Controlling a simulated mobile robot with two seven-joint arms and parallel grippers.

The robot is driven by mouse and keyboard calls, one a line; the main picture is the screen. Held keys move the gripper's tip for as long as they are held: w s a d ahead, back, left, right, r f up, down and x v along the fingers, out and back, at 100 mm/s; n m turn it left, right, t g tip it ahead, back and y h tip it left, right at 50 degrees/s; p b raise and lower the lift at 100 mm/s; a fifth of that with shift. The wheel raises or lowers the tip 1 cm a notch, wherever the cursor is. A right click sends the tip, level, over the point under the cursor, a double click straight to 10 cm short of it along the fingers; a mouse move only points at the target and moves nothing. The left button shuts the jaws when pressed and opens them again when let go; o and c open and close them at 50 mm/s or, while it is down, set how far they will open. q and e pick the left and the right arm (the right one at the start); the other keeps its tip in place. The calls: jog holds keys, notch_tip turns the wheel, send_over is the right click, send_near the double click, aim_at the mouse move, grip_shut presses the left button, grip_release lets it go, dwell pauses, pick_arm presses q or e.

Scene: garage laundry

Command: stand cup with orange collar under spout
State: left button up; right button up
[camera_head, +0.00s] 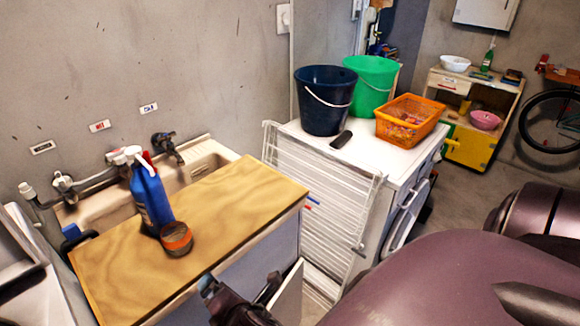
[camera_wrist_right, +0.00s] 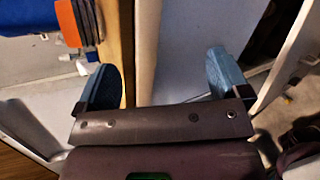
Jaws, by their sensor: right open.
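The cup with the orange collar (camera_head: 176,238) stands on the wooden counter top (camera_head: 240,195), just in front of a blue spray bottle (camera_head: 148,192). Its orange band also shows at the upper left of the right wrist view (camera_wrist_right: 69,22). A dark tap with a spout (camera_head: 166,146) is on the wall above the pale sink (camera_head: 205,160). A second tap (camera_head: 64,184) with a hose sits further left. My right gripper (camera_head: 238,284) is open and empty near the counter's front edge, apart from the cup. Its blue-padded fingers show in the wrist view (camera_wrist_right: 162,78). My left gripper is not in view.
The blue bottle stands close behind the cup, between it and the sink. A white drying rack (camera_head: 320,205) leans right of the counter. The counter's right part is clear.

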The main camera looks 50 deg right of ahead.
jog(key=s+d+f+m+y, duration=0.1)
jog(key=s+d+f+m, duration=0.2)
jog(key=m, duration=0.7)
jog(key=s+d+f+m, duration=0.4)
jog(key=s+d+m, duration=0.3)
jog(key=m, duration=0.2)
jog(key=shift+s+d+f+m+y, duration=0.15)
jog(key=shift+s+f+m+y, duration=0.15)
jog(key=shift+s+m+y, duration=0.1)
jog(key=shift+g, duration=0.3)
